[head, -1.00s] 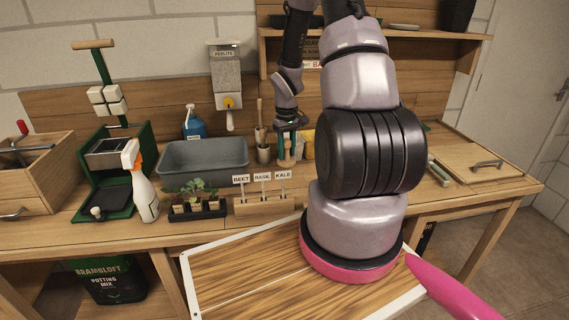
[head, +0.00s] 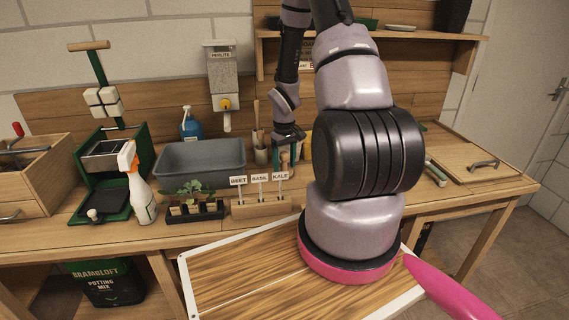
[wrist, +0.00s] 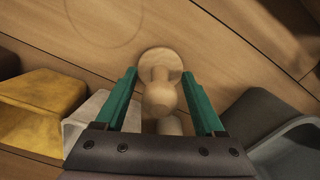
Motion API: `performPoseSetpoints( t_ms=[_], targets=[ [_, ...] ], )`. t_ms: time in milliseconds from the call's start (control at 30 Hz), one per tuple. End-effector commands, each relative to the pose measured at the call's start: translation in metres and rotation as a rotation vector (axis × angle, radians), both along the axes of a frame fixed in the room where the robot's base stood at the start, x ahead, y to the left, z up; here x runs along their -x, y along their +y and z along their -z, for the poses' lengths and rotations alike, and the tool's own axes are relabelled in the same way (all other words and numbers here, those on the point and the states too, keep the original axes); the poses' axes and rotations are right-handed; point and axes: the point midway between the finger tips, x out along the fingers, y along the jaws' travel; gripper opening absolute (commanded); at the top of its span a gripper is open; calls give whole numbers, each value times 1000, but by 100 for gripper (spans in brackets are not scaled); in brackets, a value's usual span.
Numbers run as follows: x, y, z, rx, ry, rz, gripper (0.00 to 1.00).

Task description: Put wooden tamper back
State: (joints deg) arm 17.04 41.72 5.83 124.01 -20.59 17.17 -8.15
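The wooden tamper (wrist: 162,97) has a round knob and a wider round base. In the wrist view it appears end-on, its base against the wooden surface. My gripper (wrist: 159,74) has its green fingers spread on either side of the tamper, with a visible gap on each side. In the head view my gripper (head: 289,138) points down around the tamper (head: 285,159) at the back of the bench, behind the label holder. The tamper's lower end is hidden there. A faint ring outline (wrist: 139,30) marks the wood beyond the tamper in the wrist view.
A grey trough (head: 200,163) and a small pot of tools (head: 261,156) stand left of the gripper. A label holder (head: 262,208) and seedling tray (head: 195,214) stand in front. In the wrist view, a yellow container (wrist: 40,103) and pale container (wrist: 88,113) flank the left finger.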

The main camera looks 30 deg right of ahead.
Motion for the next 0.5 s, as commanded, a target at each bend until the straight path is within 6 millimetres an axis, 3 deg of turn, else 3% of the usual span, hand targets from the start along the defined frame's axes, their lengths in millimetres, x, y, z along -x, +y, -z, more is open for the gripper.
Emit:
performPoseSetpoints(
  t_ms=[167, 267, 500],
  targets=[
    [0, 0, -5, 0, -2, 0, 71],
    [-1, 0, -17, 1, -4, 1, 71],
    [-1, 0, -68, 1, -5, 1, 71]
  ],
)
